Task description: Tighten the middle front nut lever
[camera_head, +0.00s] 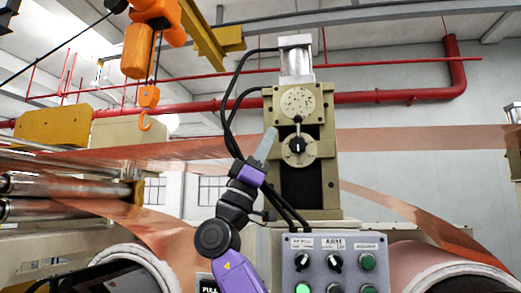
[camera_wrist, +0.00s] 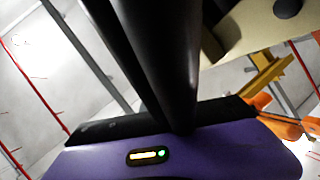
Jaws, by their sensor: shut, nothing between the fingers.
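A beige machine block (camera_head: 326,195) stands at the centre of the head view. Its front carries a round light plate with a dark nut lever (camera_head: 297,145) at its middle. A thin rod runs up from it to a small ball end, near upright. My gripper (camera_head: 272,132) is shut and empty, pointing up just left of this plate, apparently apart from the lever. In the wrist view my dark fingers (camera_wrist: 150,25) fill the middle, pressed together. A beige surface with a dark round knob (camera_wrist: 287,8) shows at upper right; I cannot tell if it is the lever.
A grey control box (camera_head: 325,265) with knobs and green buttons stands below the machine. Black hoses (camera_head: 229,115) loop down its left side, close to my gripper. An orange hoist hook (camera_head: 147,120) hangs at left. Copper foil (camera_head: 175,152) runs behind. Copper rolls flank the box.

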